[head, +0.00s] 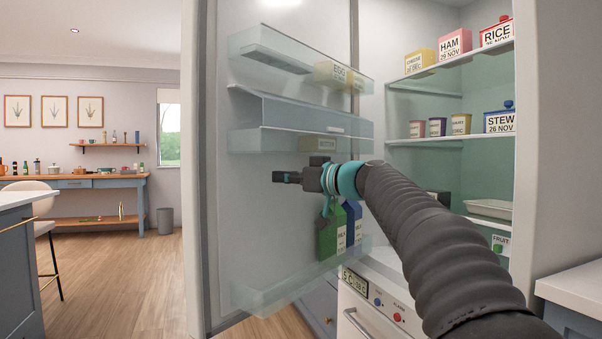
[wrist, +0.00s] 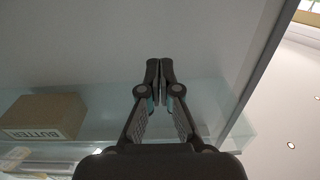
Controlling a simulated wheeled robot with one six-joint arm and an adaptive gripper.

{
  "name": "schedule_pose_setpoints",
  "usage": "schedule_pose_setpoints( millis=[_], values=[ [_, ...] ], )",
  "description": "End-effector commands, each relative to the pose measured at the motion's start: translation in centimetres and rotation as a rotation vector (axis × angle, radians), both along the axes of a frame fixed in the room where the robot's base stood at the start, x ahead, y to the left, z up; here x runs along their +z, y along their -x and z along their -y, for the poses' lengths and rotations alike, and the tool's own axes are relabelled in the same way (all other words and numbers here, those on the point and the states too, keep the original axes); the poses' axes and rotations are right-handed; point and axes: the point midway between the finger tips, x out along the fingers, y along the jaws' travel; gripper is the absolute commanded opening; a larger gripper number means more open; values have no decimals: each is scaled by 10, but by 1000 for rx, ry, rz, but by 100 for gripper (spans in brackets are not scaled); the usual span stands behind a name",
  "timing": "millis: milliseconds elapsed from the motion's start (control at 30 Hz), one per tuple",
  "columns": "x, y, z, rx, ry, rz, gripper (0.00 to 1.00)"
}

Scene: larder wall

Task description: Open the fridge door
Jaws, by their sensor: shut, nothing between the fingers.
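The fridge door (head: 286,193) stands swung open at the left of the fridge, with its inner side and clear shelves facing me. The fridge inside (head: 430,103) is in open view to the right. My gripper (head: 277,177) is shut and empty, in front of the door's inner face between the middle and bottom door shelves. In the wrist view my gripper (wrist: 159,62) has its fingertips together, close to the pale door panel (wrist: 70,45). I cannot tell whether the fingertips touch the panel. The door's outer handle is hidden.
The door shelves hold an egg box (head: 335,73), a butter box (wrist: 45,116) and green and blue cartons (head: 332,233). Labelled tubs (head: 455,43) stand on the fridge shelves. A counter (head: 575,288) is at the right and an island (head: 20,262) at the left. Open floor lies beyond the door.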

Motion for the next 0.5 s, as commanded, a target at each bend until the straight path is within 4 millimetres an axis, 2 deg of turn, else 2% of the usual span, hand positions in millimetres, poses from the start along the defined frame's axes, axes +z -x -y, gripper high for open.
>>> schedule_pose_setpoints(
  millis=[200,500],
  values=[
    [1,-14,-18,1,1,-1,0],
    [0,-17,-21,0,1,-1,0]
  ],
)
